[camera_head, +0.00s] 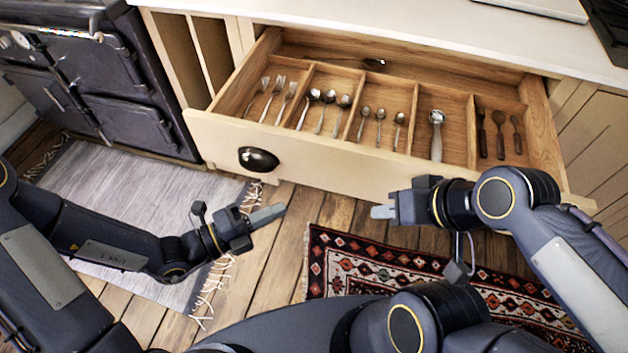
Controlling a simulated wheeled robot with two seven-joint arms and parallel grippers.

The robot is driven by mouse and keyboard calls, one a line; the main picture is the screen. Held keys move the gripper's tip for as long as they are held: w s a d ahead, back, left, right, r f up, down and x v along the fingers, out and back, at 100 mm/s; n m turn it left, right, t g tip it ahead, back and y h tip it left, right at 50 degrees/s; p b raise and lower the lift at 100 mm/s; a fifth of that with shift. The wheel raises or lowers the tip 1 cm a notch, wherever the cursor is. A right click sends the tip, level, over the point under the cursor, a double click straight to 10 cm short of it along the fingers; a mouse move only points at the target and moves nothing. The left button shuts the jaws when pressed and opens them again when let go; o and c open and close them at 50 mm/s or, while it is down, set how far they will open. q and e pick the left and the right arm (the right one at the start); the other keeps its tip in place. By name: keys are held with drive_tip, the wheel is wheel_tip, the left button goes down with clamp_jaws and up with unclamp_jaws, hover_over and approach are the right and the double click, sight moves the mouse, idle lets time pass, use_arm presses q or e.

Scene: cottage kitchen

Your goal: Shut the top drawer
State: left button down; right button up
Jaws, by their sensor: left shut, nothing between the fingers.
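The top drawer (340,163) is pulled far out from the cream cabinet, its wooden inside showing. It has a dark cup handle (258,159) on the left part of its front. Dividers split it into compartments holding forks, spoons and dark-handled utensils. My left gripper (268,214) is shut and empty, in front of and below the drawer front, under the handle and apart from it. My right gripper (383,212) is in front of the drawer's right half, pointing left. Whether its fingers are open or whether it touches the drawer front is unclear.
A pale counter (400,32) runs above the drawer. A black stove (100,90) stands at the left. A grey rug (130,215) and a patterned red rug (360,265) lie on the plank floor. Narrow open slots (195,50) are left of the drawer.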

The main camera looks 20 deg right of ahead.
use_arm(q)
approach(331, 173)
drive_tip(key=s+d, duration=0.2)
drive_tip(key=d, duration=0.1)
drive_tip(key=shift+w+d+b, duration=0.5)
drive_tip(key=shift+w+d, duration=0.6)
drive_tip(key=shift+w, duration=0.15)
drive_tip(key=shift+w+d, duration=0.25)
drive_tip(key=shift+w, duration=0.25)
drive_tip(key=shift+r, duration=0.1)
